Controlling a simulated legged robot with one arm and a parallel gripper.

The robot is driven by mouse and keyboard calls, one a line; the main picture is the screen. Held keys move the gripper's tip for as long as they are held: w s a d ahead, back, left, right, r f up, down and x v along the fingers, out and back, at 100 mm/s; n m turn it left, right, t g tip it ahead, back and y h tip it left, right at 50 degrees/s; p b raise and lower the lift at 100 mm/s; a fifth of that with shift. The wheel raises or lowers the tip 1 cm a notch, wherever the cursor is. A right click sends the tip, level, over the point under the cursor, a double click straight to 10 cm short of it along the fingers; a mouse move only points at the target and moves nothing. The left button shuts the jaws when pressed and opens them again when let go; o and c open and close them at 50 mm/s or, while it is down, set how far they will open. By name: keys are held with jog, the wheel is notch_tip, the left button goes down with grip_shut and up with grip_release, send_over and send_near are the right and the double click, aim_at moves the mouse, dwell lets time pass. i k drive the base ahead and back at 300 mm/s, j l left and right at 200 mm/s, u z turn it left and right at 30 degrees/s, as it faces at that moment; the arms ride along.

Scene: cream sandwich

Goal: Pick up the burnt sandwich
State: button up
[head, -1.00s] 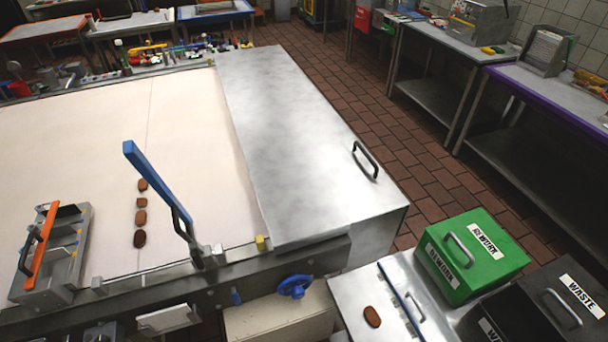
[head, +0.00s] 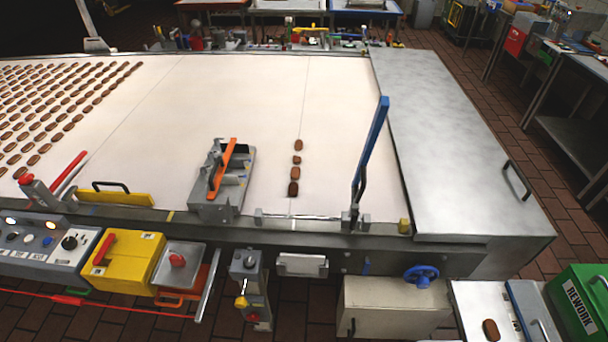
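A short line of brown sandwiches lies on the cream belt (head: 345,130) in the head view. The nearest sandwich (head: 293,188) looks the darkest of this line, with a reddish-brown one (head: 295,173) just behind it. Another brown sandwich (head: 490,330) lies alone on the steel side table (head: 470,300) at the lower right. I cannot tell for sure from colour which one is burnt. My gripper is not in view.
Rows of sandwiches (head: 60,110) fill the belt's left. A metal fixture with an orange bar (head: 222,180) and an upright blue lever (head: 370,145) flank the line. A control panel (head: 40,245) and yellow box (head: 125,262) line the front edge. A green REWORK bin (head: 585,305) is at right.

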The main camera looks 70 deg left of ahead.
aim_at(294, 187)
jog(key=u, duration=1.8)
jog(key=l+u, duration=0.55)
jog(key=u, duration=0.25)
jog(key=l+u, duration=0.35)
jog(key=i+l, duration=0.1)
jog(key=j+z, duration=0.15)
jog(key=j, duration=0.3)
jog(key=i+j+z, duration=0.2)
jog(key=i, duration=0.25)
jog(key=i+j+z, duration=0.2)
jog(key=i, duration=0.2)
jog(key=i+j+z, duration=0.25)
jog(key=i, duration=0.15)
